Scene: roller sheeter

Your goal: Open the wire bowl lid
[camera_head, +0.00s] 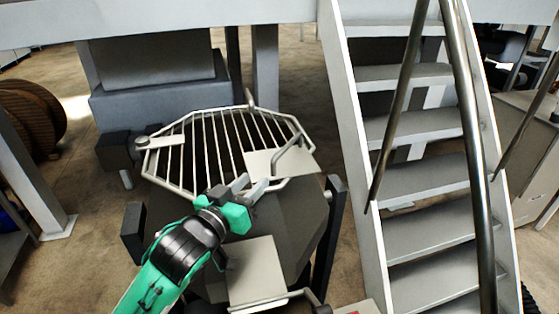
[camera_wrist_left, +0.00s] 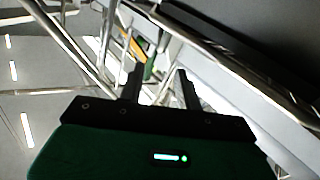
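The wire bowl lid (camera_head: 213,150) is a light metal grid of parallel bars in an angular frame. It lies over the grey bowl (camera_head: 299,220) in the head view. A flat plate with a small raised handle (camera_head: 290,150) sits on its right part. My left gripper (camera_head: 252,186) is at the lid's near edge, its two fingers apart. In the left wrist view, the fingers (camera_wrist_left: 160,86) are also apart, with blurred light bars beyond them. I cannot tell whether the fingers touch the lid. My right gripper is not in view.
A metal stair (camera_head: 421,190) with tubular rails stands close on the right. A grey box-like base (camera_head: 160,105) stands behind the lid. A wooden cable reel (camera_head: 34,115) is at far left. Dark posts flank the bowl. Some brown floor is clear on the left.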

